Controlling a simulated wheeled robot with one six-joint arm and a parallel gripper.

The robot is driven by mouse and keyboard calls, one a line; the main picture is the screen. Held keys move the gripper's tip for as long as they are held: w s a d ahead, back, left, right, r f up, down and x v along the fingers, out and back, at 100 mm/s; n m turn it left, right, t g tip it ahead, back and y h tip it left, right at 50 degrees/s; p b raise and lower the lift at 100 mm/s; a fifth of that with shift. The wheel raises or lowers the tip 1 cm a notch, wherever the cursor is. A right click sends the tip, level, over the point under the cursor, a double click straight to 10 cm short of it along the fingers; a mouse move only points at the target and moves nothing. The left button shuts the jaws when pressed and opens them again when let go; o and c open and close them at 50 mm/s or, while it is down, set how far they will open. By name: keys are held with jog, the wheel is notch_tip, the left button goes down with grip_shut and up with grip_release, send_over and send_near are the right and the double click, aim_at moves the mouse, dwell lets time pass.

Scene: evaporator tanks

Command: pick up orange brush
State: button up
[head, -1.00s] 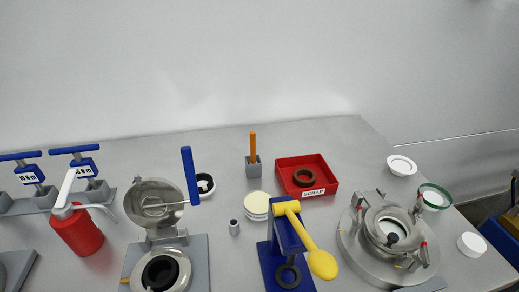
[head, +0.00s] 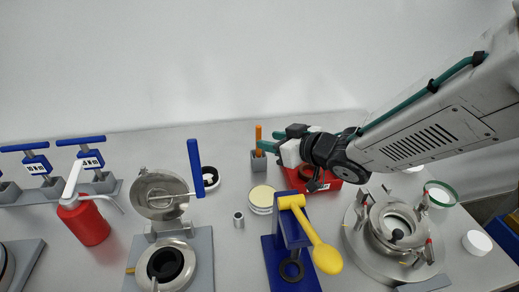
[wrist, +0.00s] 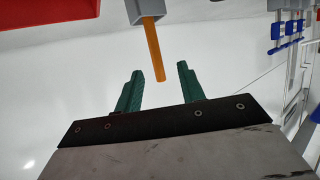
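The orange brush (head: 258,138) stands upright in a grey holder (head: 258,163) on the table in the head view. In the wrist view the brush handle (wrist: 153,50) sticks out of the grey holder (wrist: 145,10), its end level with the fingertips. My gripper (head: 278,140) comes in from the right, close beside the handle. In the wrist view my gripper (wrist: 160,70) has its two green fingers apart. The handle end lies between the lines of the fingers, with no visible contact. The bristles are hidden in the holder.
A red scrap bin (head: 328,184) is partly hidden under my arm. A blue stand with a yellow lever (head: 322,252), cream discs (head: 262,197), a small metal cylinder (head: 239,218) and a lidded metal vessel (head: 165,195) stand nearby. The table behind the holder is clear.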

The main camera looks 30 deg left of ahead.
send_over(259, 156)
jog(key=shift+w+a+f, duration=0.15)
jog(key=shift+f, duration=0.45)
jog(key=shift+w+a+f, duration=0.15)
jog(key=shift+f, duration=0.4)
grip_shut()
